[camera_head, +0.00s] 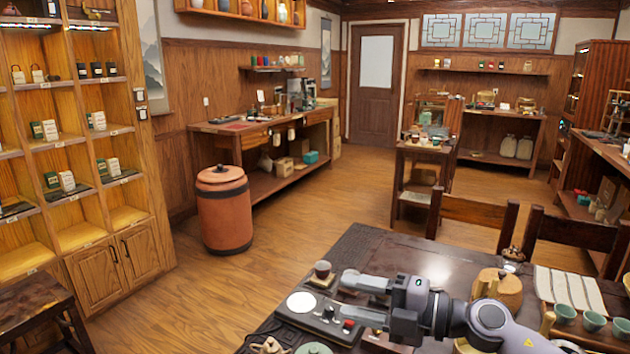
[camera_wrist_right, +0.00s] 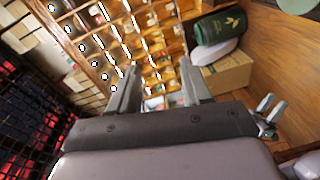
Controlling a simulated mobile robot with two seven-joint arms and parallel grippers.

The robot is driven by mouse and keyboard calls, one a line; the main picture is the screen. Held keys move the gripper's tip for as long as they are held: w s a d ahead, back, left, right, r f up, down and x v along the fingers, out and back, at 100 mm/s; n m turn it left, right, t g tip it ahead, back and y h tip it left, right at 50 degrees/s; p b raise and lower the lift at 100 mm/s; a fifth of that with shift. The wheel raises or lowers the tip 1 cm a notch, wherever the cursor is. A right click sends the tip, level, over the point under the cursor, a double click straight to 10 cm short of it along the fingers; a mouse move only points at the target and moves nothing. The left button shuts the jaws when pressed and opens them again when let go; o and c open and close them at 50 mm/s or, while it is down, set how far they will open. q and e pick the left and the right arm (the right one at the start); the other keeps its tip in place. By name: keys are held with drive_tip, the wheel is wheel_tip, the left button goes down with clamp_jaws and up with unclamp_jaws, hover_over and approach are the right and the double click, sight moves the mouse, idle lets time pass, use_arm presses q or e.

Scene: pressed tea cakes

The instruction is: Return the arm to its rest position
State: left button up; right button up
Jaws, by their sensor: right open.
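My right arm (camera_head: 492,322) reaches in from the lower right over the dark table (camera_head: 385,248). Its gripper (camera_head: 347,298) points left, with its two fingers apart and nothing between them. The gripper is above or beside a black tray-like device (camera_head: 322,318) with a white disc; the exact height is hard to tell. In the right wrist view, the open gripper (camera_wrist_right: 158,88) shows two separated fingers with only distant shelving behind them. My left gripper is not in view.
A round tan container (camera_head: 497,287) and green cups (camera_head: 565,314) are close to the arm. Chairs (camera_head: 472,212) line the table's far side. A clay barrel (camera_head: 224,210) stands on the open floor.

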drive_tip(key=s+d+f+m+t+h, duration=0.35)
drive_tip(key=d+m+h, duration=0.3)
drive_tip(key=m, duration=0.55)
drive_tip(key=s+d+f+m+t+h, duration=0.3)
drive_tip(key=d+f+m+t+h, duration=0.15)
drive_tip(key=m+h, duration=0.5)
drive_tip(key=s+d+f+m+g, duration=0.25)
drive_tip(key=s+f+g, duration=0.35)
drive_tip(key=s, duration=0.6)
drive_tip(key=s+d+f+m+g, duration=0.25)
drive_tip(key=s+f+g, duration=0.3)
drive_tip(key=s, duration=0.55)
drive_tip(key=w+a+f+t+y+b, duration=0.1)
drive_tip(key=w+f+t, duration=0.1)
drive_tip(key=f, duration=0.4)
drive_tip(key=w+a+f+t+y+b, duration=0.1)
drive_tip(key=w+a+f+t, duration=0.1)
drive_tip(key=f+t, duration=0.3)
drive_tip(key=shift+w+f+m+b, duration=0.35)
drive_tip(key=shift+w+f, duration=0.3)
drive_tip(key=shift+f, duration=0.2)
